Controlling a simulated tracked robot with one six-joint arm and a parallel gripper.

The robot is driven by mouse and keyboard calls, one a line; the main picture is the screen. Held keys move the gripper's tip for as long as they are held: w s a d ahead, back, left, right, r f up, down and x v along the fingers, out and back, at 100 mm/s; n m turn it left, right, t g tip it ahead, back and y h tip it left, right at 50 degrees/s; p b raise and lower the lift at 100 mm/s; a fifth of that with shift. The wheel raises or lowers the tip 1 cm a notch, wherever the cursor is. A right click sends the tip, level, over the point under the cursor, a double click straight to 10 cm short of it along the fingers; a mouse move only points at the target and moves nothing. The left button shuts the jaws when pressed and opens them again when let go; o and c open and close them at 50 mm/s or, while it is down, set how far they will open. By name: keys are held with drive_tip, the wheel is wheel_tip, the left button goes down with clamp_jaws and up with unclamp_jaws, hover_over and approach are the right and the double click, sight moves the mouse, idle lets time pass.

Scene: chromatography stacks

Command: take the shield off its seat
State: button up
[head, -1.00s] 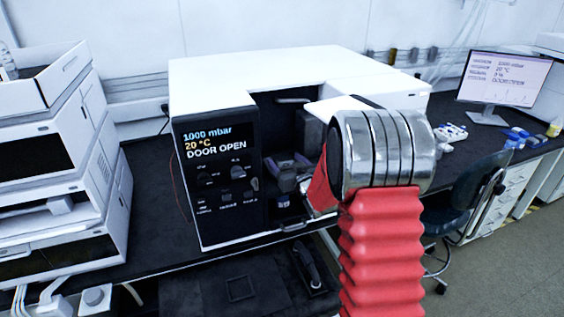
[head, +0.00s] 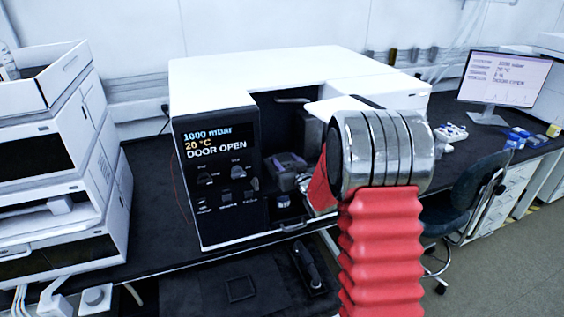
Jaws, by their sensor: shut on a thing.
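My gripper (head: 288,181) reaches into the open chamber of the white instrument from the right, at the end of my red-sleeved arm. It is small and dark in the head view, and my metal arm joint and red sleeve cover part of the chamber. My gripper is shut on a grey-purple piece (head: 284,162), which looks to be the shield. The seat under it is hidden in the dark interior, so I cannot tell whether the shield touches it.
The white instrument (head: 265,68) reads "DOOR OPEN" on its black panel (head: 217,170). Its side wall and roof stand close around my gripper. Stacked white units (head: 55,165) stand at left. A monitor (head: 505,80) and a chair (head: 470,200) are at right.

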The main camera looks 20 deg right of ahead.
sight(286, 162)
drive_tip(key=c, duration=0.5)
drive_tip(key=shift+r, duration=0.1)
drive_tip(key=shift+c, duration=0.2)
wheel_tip(286, 162, up, 10)
idle(0.3)
idle(0.4)
